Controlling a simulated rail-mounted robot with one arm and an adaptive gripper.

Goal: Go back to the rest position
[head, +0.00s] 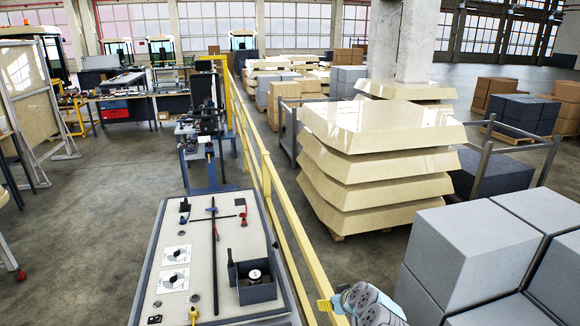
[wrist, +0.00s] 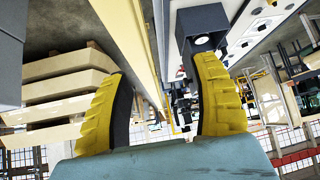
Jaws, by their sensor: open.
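My gripper shows in the wrist view (wrist: 160,105) with its two yellow ribbed fingers wide apart and nothing between them. In the head view, part of my arm shows at the bottom edge, right of the yellow rail, with a yellow finger piece (head: 325,305) beside it. The trolley panel (head: 215,215) stands left of the rail. It bears a dark open box (head: 258,291) with a round metallic part (head: 255,275) in it, a long black bar (head: 214,250), and two white dial plates (head: 175,280). The gripper is apart from all of these.
A yellow rail (head: 275,215) runs between the trolley and stacked cream panels (head: 385,165). Grey boxes (head: 465,250) stand at the lower right. A blue-framed stand (head: 205,150) is behind the trolley. The floor at left (head: 90,240) is clear.

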